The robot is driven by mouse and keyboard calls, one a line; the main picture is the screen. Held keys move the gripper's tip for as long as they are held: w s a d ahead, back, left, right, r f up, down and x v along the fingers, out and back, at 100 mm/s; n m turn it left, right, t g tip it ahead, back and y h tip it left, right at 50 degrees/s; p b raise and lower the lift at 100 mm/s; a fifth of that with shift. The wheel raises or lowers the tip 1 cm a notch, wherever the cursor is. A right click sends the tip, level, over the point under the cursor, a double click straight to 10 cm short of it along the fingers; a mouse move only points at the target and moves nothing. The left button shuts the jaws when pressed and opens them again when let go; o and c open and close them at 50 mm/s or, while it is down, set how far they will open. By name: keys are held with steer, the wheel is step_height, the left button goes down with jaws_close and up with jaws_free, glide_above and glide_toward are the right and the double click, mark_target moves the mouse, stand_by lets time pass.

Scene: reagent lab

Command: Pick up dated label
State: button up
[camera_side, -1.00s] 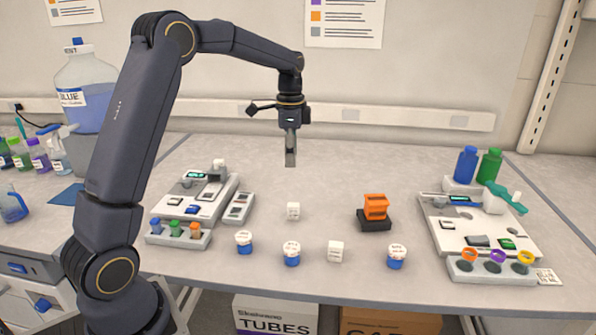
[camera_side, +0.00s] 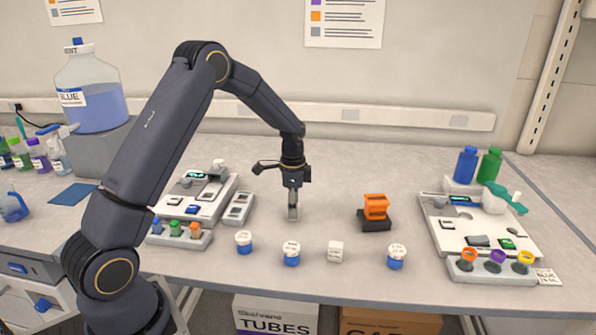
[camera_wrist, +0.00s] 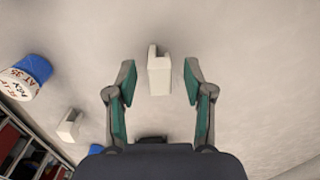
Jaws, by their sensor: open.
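A small white block, which I take for the dated label, shows in the wrist view (camera_wrist: 160,74) between my two fingers, with a gap on each side. No writing on it is readable there. My gripper (camera_side: 293,214) is open and points straight down at the block's place on the bench; its fingers hide most of the block in the side view. In the wrist view my gripper's green-padded fingers (camera_wrist: 161,80) stand left and right of the block. A second white block (camera_side: 336,251) with small marks sits nearer the front edge; it also shows in the wrist view (camera_wrist: 70,124).
Blue-and-white capped jars (camera_side: 292,253) stand along the front, one also in the wrist view (camera_wrist: 28,74). An orange piece (camera_side: 375,206) sits on a black base (camera_side: 374,222) to the right. Equipment trays (camera_side: 449,228) stand at both sides. Bench behind my gripper is clear.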

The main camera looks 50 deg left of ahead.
steer(key=shift+f, duration=0.1)
steer(key=c, duration=0.8)
steer(key=shift+c, duration=0.2)
